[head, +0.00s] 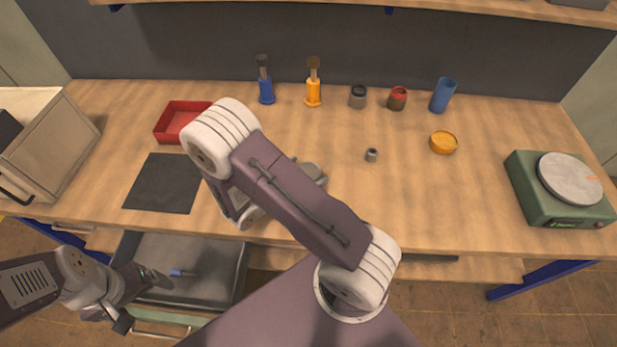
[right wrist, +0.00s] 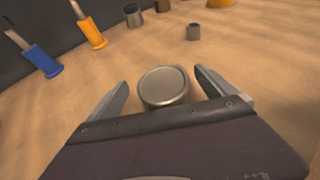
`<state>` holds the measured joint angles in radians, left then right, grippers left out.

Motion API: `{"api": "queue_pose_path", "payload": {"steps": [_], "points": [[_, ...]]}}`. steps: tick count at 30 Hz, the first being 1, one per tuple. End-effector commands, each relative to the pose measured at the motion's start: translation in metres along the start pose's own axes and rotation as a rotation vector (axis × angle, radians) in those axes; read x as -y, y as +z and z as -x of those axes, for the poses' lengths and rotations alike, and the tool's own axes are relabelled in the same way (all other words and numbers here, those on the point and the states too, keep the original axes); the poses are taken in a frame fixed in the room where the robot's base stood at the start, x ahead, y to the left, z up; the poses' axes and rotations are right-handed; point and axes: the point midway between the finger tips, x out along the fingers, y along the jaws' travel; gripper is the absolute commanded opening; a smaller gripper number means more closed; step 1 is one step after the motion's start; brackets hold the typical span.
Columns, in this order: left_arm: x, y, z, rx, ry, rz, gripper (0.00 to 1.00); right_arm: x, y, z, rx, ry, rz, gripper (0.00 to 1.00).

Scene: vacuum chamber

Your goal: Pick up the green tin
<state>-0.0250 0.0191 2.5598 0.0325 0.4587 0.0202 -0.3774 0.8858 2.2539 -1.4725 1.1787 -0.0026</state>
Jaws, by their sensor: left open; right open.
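A round tin with a bare grey metal lid (right wrist: 163,86) stands between the spread fingers of my right gripper (right wrist: 160,80) in the right wrist view. The fingers are open on either side of the tin, without visible grip. In the head view my right arm covers this spot, and only part of the right gripper (head: 312,173) shows beside the arm. My left gripper (head: 145,300) is open at the lower left, over the open drawer. No plainly green tin shows.
A small grey piece (head: 371,155) and orange dish (head: 443,142) lie to the right. Blue (head: 266,92) and orange (head: 313,93) handled tools, jars and a blue cup (head: 442,95) stand at the back. A red tray (head: 173,122), black mat (head: 160,186), open drawer (head: 234,270) and green hotplate (head: 548,205) are around.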

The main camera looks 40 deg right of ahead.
Motion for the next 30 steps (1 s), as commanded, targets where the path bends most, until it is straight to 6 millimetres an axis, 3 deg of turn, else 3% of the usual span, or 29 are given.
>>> {"api": "queue_pose_path", "payload": {"steps": [9, 17, 24, 25, 30], "points": [[0.0, 0.0, 0.001, 0.0, 0.0, 0.0, 0.87, 0.003, 0.002, -0.047, -0.001, -0.004, -0.001, 0.95], [0.0, 0.0, 0.001, 0.0, 0.0, 0.0, 0.87, 0.002, 0.002, -0.051, -0.001, 0.0, -0.001, 0.95], [0.0, 0.0, 0.001, 0.0, 0.0, 0.0, 0.87, 0.002, 0.002, -0.051, -0.001, 0.0, -0.001, 0.31], [0.0, 0.0, 0.001, 0.0, 0.0, 0.0, 0.87, 0.002, 0.003, -0.051, 0.0, 0.0, -0.001, 0.27], [0.0, 0.0, 0.001, 0.0, 0.0, 0.0, 0.87, 0.003, 0.002, -0.051, -0.001, 0.0, -0.001, 0.27]]}}
